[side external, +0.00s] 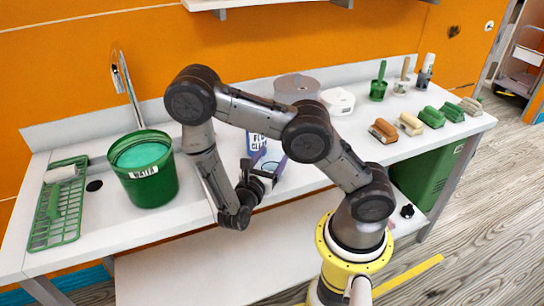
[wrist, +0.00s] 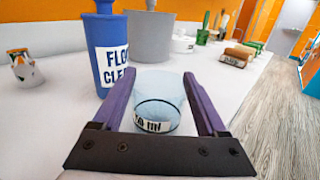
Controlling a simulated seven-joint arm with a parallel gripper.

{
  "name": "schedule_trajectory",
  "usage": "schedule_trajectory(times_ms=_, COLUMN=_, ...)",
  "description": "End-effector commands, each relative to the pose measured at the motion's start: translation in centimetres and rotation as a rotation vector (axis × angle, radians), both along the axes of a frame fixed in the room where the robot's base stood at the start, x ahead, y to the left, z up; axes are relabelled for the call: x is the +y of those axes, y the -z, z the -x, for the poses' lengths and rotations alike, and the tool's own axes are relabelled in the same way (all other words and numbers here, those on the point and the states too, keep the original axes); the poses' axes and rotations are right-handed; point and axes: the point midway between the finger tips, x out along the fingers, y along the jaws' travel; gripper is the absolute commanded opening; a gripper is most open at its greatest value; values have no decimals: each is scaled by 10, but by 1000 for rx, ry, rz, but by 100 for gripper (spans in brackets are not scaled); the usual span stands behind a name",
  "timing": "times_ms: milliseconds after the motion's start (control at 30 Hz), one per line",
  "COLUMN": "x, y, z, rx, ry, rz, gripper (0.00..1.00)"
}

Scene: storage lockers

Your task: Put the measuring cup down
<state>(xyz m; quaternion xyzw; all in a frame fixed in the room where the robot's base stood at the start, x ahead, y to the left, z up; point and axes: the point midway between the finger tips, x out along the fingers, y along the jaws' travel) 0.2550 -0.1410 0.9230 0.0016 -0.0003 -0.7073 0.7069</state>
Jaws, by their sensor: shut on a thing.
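The measuring cup (wrist: 158,92) is a clear, bluish cup with a dark line and a white label. In the wrist view it sits between the two purple fingers of my gripper (wrist: 155,88), which is shut on it. In the side external view my gripper (side external: 268,172) is over the front part of the white counter (side external: 310,195), and the cup is mostly hidden behind the gripper and arm. I cannot tell whether the cup's base touches the counter.
A blue floor cleaner bottle (wrist: 112,60) stands just behind and left of the cup. A grey container (wrist: 150,38) is behind. A green water bucket (side external: 146,170) and green tray (side external: 58,205) are at left. Several brushes (side external: 433,117) lie at right. The counter's front edge is close.

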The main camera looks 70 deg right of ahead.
Motion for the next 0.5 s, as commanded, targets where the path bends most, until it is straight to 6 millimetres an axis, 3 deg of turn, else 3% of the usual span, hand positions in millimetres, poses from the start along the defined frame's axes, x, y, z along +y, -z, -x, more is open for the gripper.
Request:
schedule_trajectory(times_ms=233, x=0, y=3, z=0, rx=1, ry=0, rz=1, gripper=17)
schedule_trajectory(times_ms=267, x=0, y=2, z=0, rx=1, ry=0, rz=0, gripper=81)
schedule_trajectory(times_ms=367, x=0, y=2, z=0, rx=1, ry=0, rz=0, gripper=99)
schedule_trajectory(times_ms=500, x=0, y=2, z=0, rx=1, ry=0, rz=0, gripper=100)
